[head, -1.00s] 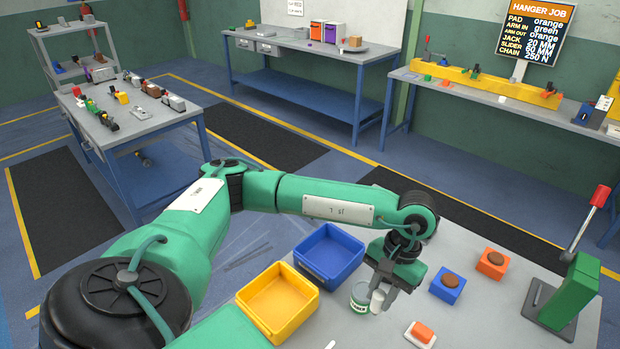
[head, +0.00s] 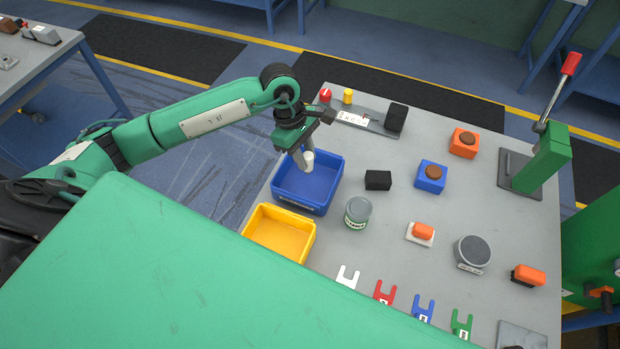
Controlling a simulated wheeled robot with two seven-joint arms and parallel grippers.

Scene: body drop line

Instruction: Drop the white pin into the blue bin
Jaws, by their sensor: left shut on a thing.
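My left gripper (head: 301,161) is over the blue bin (head: 300,204), near its back wall, with its fingers pointing down. It is shut on the white pin (head: 308,156), whose pale end shows between and beside the fingers. The rest of the pin is hidden by the fingers. The bin's visible floor looks empty. I cannot tell exactly how high the pin is above the bin floor. My right gripper is not in view.
A yellow bin (head: 280,240) stands in front of the blue bin. A grey-green can (head: 358,211) and a black block (head: 378,180) are to the right. Several coloured forked pieces lie along the front. A green lever press (head: 541,160) stands at the right.

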